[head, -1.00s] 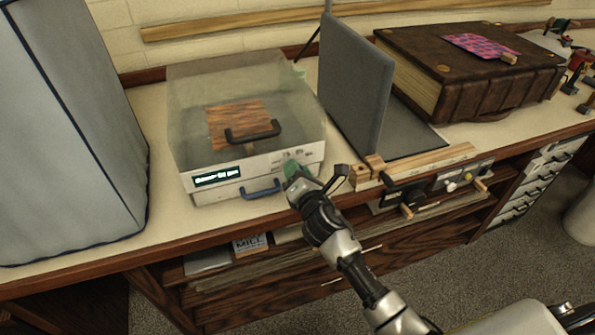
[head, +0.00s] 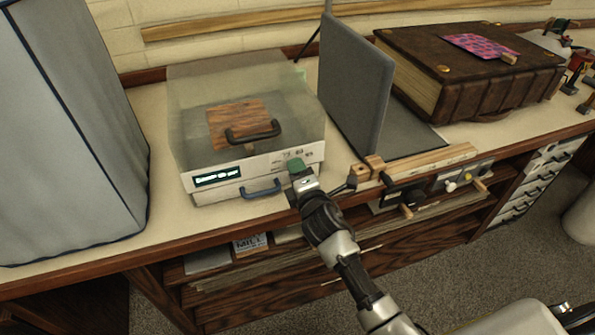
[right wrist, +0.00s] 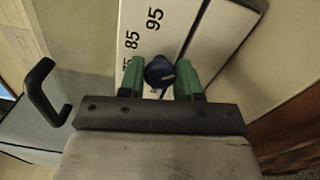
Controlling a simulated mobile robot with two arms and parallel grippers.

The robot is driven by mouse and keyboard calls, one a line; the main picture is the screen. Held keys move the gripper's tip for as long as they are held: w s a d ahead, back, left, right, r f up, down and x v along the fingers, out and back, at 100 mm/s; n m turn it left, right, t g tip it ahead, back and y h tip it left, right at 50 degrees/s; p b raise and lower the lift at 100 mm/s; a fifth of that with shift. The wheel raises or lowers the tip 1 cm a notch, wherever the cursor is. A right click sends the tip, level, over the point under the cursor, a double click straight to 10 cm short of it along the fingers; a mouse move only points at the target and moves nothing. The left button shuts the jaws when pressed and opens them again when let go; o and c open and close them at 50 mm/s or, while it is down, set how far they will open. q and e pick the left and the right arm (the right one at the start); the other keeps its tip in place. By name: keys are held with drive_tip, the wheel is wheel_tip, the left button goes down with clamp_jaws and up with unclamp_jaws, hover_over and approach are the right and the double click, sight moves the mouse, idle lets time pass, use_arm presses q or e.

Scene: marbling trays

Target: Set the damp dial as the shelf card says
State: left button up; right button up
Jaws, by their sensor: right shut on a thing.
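The damp box (head: 232,161) stands on the bench with a cloudy see-through lid, a lit display (head: 217,176) and a white front panel. My right gripper (head: 296,167), with green fingers, is at the right end of that panel and hides the dial in the head view. In the right wrist view, the gripper (right wrist: 161,82) is shut on a dark blue dial knob (right wrist: 160,70), one finger on each side. Printed numbers 85 and 95 show beside the knob; another number is partly hidden. A card (head: 249,243) lies on the shelf below; its small text is unreadable. My left gripper is out of view.
A blue drawer handle (head: 261,188) is left of my right gripper. Wooden blocks and a rail (head: 420,164) lie to the right. A grey upright panel (head: 356,85) and a large brown book (head: 470,70) stand behind. A grey covered box (head: 65,140) fills the left.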

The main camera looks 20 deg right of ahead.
idle(0.4)
drive_tip(key=o, duration=0.9)
drive_tip(key=s, duration=1)
drive_tip(key=shift+s+d, duration=0.2)
drive_tip(key=shift+s, duration=0.2)
drive_tip(key=shift+f, duration=0.1)
